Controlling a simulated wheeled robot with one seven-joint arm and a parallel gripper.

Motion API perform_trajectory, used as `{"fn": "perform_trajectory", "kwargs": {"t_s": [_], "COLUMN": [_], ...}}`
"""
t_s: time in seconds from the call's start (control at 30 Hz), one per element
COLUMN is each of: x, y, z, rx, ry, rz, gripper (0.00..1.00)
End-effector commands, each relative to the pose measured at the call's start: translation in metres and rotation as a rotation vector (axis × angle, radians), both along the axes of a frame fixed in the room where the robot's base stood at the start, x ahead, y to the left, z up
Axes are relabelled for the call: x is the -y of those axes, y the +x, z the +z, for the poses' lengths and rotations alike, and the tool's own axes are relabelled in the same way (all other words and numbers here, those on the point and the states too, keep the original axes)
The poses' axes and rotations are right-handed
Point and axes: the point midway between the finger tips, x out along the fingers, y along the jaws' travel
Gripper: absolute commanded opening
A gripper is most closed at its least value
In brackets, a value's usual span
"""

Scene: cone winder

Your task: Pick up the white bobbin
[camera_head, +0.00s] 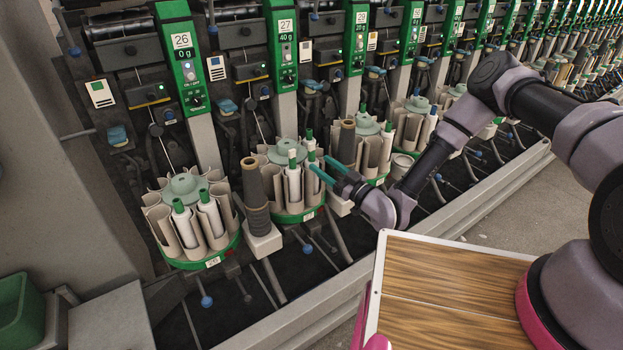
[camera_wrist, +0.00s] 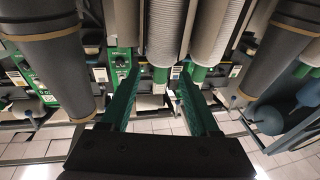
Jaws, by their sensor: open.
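In the head view, white bobbins stand upright in the round holder (camera_head: 297,217) under unit 27. One bobbin (camera_head: 293,180) has a white tip, and another with a green tip (camera_head: 310,160) stands just right of it. My gripper (camera_head: 319,165) is open, its two teal fingers pointing left at these bobbins from the right. In the wrist view, my open gripper (camera_wrist: 158,73) has a white wound bobbin (camera_wrist: 166,30) with a green end ahead between its fingers. A second white bobbin (camera_wrist: 210,32) lies to its right. I see no clear contact.
Dark grey cones (camera_head: 254,190) and (camera_head: 346,145) stand on pegs either side of the holder. A left holder (camera_head: 212,258) under unit 26 carries more green-tipped white bobbins. A wood-topped tray (camera_head: 440,285) is at lower right. Winder units line the back.

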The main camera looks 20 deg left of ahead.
Motion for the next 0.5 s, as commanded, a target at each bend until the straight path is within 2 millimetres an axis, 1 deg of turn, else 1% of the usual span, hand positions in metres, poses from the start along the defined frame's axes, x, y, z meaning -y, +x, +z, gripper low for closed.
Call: {"fn": "perform_trajectory", "kwargs": {"t_s": [0.3,0.4,0.5], "x": [-0.039,-0.045,-0.046], "y": [0.019,0.023,0.024], "z": [0.007,0.008,0.008], "rx": [0.003,-0.001,-0.001], "ry": [-0.001,-0.001,-0.002], "rz": [0.001,-0.001,-0.002], "gripper": [0.62,0.62,0.62]}}
